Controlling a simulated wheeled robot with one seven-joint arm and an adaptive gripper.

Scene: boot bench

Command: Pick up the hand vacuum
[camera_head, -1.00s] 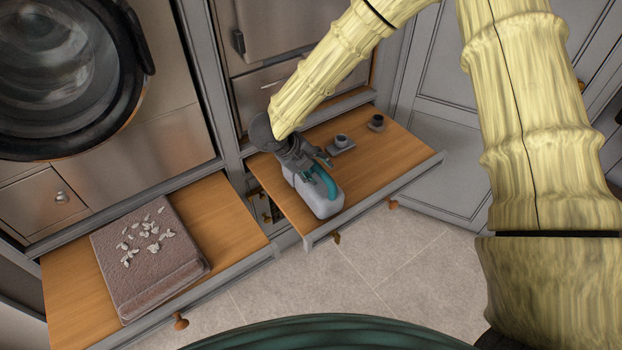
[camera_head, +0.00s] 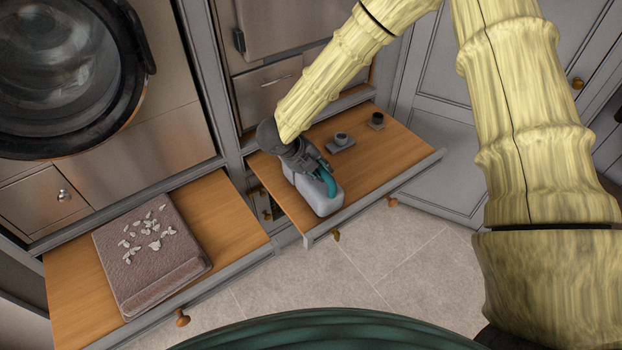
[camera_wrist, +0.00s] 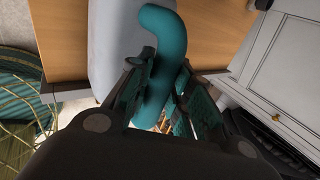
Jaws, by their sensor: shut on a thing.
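The hand vacuum (camera_head: 317,196) has a pale grey body and a teal curved handle. It lies on the wooden board of the right pulled-out drawer, near the drawer's front edge. My gripper (camera_head: 318,172) is over it, its fingers at the handle. In the wrist view, the teal handle (camera_wrist: 163,50) passes between the two fingers of my gripper (camera_wrist: 165,100), which are shut on it. The grey body (camera_wrist: 112,40) shows beside the handle. The vacuum's far end is hidden under my gripper in the head view.
Two small dark attachments (camera_head: 341,141) (camera_head: 376,121) stand on the same drawer (camera_head: 395,150), behind and right of the vacuum. Tiled floor lies in front.

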